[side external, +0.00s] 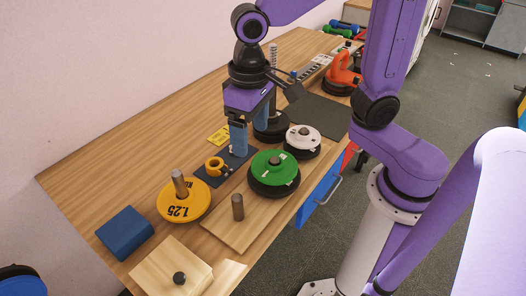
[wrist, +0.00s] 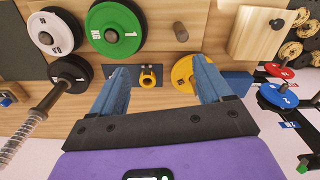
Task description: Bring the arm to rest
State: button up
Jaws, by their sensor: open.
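My gripper (side external: 245,138) hangs over the middle of the wooden bench, pointing down. In the wrist view my gripper (wrist: 160,72) has its two blue fingers spread wide with nothing between them. Beyond the fingertips a small yellow collar (wrist: 148,80) lies on a dark mat; the collar also shows in the side view (side external: 214,166), just left of the fingers. Whether the fingertips touch the mat is hard to tell.
A green plate (side external: 272,165) tops a black plate, right of the gripper. A white plate (side external: 303,135) tops another behind it. A yellow plate (side external: 183,206) surrounds a peg at front left. A blue block (side external: 125,232) and wooden block (side external: 170,268) sit nearer.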

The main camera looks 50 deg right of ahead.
jog(key=s+d+f+n, duration=0.2)
jog(key=s+d+n, duration=0.8)
jog(key=s, duration=0.3)
jog(key=shift+d+f, duration=0.2)
jog(key=shift+f, duration=0.2)
